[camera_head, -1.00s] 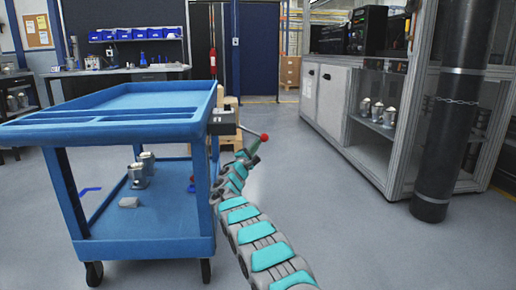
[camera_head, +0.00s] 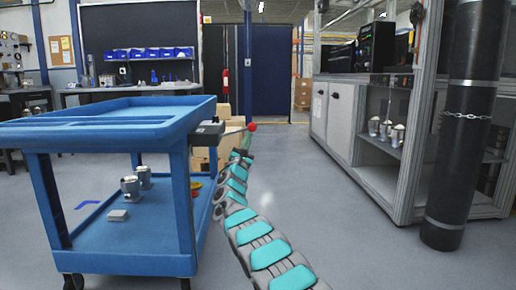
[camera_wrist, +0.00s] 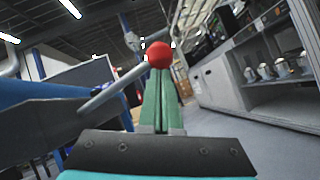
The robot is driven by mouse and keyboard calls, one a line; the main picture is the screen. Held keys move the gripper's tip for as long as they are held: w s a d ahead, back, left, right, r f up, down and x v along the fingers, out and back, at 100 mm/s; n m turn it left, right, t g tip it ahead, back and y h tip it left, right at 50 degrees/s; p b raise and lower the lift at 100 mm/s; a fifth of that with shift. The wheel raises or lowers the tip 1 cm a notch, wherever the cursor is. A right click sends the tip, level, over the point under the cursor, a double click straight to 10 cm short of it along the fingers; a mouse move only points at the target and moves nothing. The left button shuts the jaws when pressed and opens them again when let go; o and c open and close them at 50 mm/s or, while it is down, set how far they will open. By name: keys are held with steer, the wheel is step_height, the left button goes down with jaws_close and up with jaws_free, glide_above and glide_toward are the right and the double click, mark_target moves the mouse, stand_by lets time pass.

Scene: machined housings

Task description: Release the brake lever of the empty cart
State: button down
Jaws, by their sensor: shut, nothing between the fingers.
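The blue cart (camera_head: 120,120) stands at left, its top tray bare. My gripper (camera_head: 246,155) is just below the knob. In the wrist view the green fingers (camera_wrist: 161,88) are shut with nothing between them. Their tips are at the red knob (camera_wrist: 159,55), which overlaps them; whether they touch cannot be told. The lever rod (camera_wrist: 112,88) slants up to the knob from the left.
Metal housings (camera_head: 131,190) and a small grey block (camera_head: 118,215) sit on the cart's lower shelf. Cardboard boxes (camera_head: 205,160) stand behind the cart. A black chained cylinder (camera_head: 465,130) and a cabinet (camera_head: 336,115) stand at right.

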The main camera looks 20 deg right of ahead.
mark_target(249, 128)
steer(key=shift+r, duration=1.5)
